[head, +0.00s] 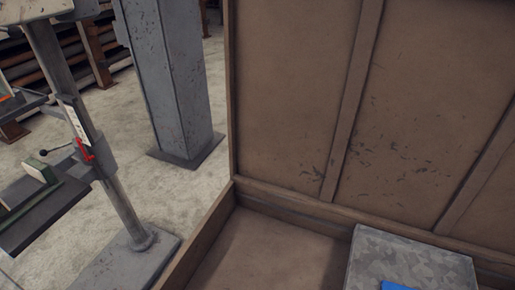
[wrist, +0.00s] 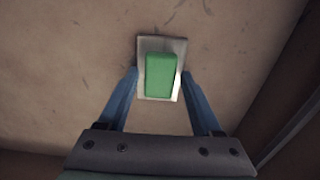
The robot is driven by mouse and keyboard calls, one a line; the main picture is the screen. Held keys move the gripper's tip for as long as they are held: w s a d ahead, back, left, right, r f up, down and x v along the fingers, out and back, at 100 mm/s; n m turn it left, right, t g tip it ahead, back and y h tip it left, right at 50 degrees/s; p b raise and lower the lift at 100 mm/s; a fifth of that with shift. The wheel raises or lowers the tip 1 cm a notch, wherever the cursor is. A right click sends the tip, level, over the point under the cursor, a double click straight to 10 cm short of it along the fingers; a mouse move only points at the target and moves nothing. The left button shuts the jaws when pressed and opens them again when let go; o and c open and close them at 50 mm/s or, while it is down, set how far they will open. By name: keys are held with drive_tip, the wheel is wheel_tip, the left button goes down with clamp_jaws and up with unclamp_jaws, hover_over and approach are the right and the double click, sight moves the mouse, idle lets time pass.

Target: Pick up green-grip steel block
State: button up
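The steel block (wrist: 145,44) with its green grip (wrist: 161,76) shows in the wrist view, on a scuffed brown surface. The green grip stands on the paler metal plate of the block. My gripper (wrist: 160,73) has its two blue fingers spread, one on each side of the block. Gaps show between the fingers and the green grip. I cannot tell whether the fingertips touch the steel edges. I do not make out the block or my gripper in the head view.
In the head view, a brown-walled crate (head: 300,130) holds a mottled grey metal box (head: 405,258) with a blue piece (head: 395,286) at the bottom edge. A grey pillar (head: 172,75) and a machine stand (head: 120,200) are to the left. A dark edge borders the wrist view's right side.

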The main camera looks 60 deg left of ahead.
clamp_jaws()
drive_tip(key=shift+r, duration=0.15)
